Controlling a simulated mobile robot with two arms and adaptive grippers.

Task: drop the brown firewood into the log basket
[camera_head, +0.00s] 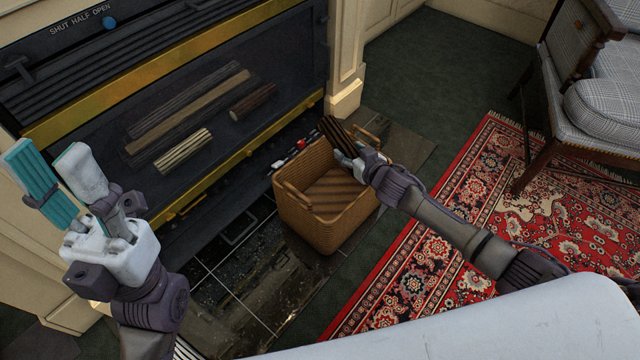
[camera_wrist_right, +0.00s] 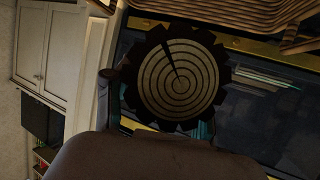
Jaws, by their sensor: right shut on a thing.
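The brown firewood (camera_head: 335,132), a dark ridged log, is held in my right gripper (camera_head: 348,152) at the back right rim of the log basket. In the right wrist view its round end shows pale rings (camera_wrist_right: 178,85) and a dark crack. The log basket (camera_head: 318,232) is woven tan wicker with loop handles and stands on the hearth tiles. Its visible floor is bare, with dark stripes across it. My right gripper is shut on the log; its fingertips are partly hidden. My left gripper (camera_head: 58,178) is open and empty, raised at the far left.
A dark fireplace panel (camera_head: 255,75) with several log shapes and a brass trim is behind the basket. Small red and white items (camera_head: 290,158) lie beside the basket. A patterned red rug (camera_head: 480,220) and a plaid armchair (camera_head: 600,105) are to the right.

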